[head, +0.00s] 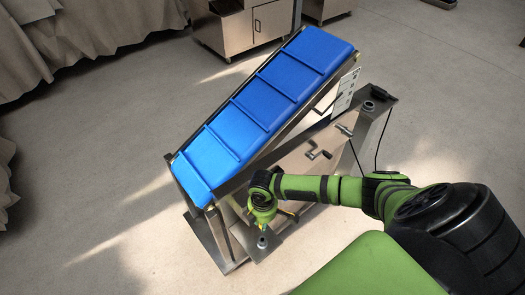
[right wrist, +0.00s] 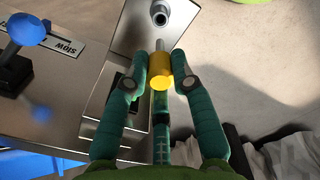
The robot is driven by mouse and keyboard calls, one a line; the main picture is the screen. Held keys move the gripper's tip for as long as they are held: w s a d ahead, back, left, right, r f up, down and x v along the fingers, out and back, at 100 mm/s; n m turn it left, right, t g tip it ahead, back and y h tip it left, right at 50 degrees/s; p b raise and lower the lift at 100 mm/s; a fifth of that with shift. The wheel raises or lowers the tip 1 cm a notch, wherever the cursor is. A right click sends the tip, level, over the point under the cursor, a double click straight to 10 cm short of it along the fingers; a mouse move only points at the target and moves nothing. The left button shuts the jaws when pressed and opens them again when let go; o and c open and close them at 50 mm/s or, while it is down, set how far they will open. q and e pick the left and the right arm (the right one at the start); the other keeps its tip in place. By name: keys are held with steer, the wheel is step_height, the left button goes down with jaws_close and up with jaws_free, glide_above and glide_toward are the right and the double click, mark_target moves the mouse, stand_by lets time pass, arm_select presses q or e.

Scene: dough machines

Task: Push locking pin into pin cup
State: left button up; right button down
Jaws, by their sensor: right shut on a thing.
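The locking pin (right wrist: 160,72) has a yellow cylindrical head and a grey metal shaft. My right gripper (right wrist: 160,80) is shut on its yellow head, one fingertip on each side. The pin cup (right wrist: 161,13) is a round metal socket on a steel plate, at the top of the right wrist view. The pin's shaft points toward the cup, with a gap visible between them. My left gripper is not in view.
A blue sloping conveyor belt (head: 265,100) stands behind my right arm. A blue-knobbed lever (right wrist: 26,29) and a "SLOW" label (right wrist: 69,48) are at the left of the right wrist view. Another round socket (head: 368,106) sits at the machine's far right end. Open floor (head: 110,195) lies left.

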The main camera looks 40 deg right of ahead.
steer(key=shift+a, duration=0.1)
steer(key=shift+r+p, duration=0.2)
steer(key=shift+p, duration=0.25)
steer(key=b, duration=0.5)
glide_above(262, 236)
steer(key=s, duration=0.1)
steer(key=shift+a+f, duration=0.2)
steer(key=shift+f, duration=1.45)
steer(key=shift+a+f, duration=0.15)
steer(key=shift+f, duration=1.45)
steer(key=shift+f+b, duration=2)
steer(key=shift+f, duration=0.7)
steer(key=c, duration=0.7)
jaws_free()
steer(key=shift+r, duration=0.15)
steer(key=shift+r+p, duration=2.15)
steer(key=shift+p, duration=0.25)
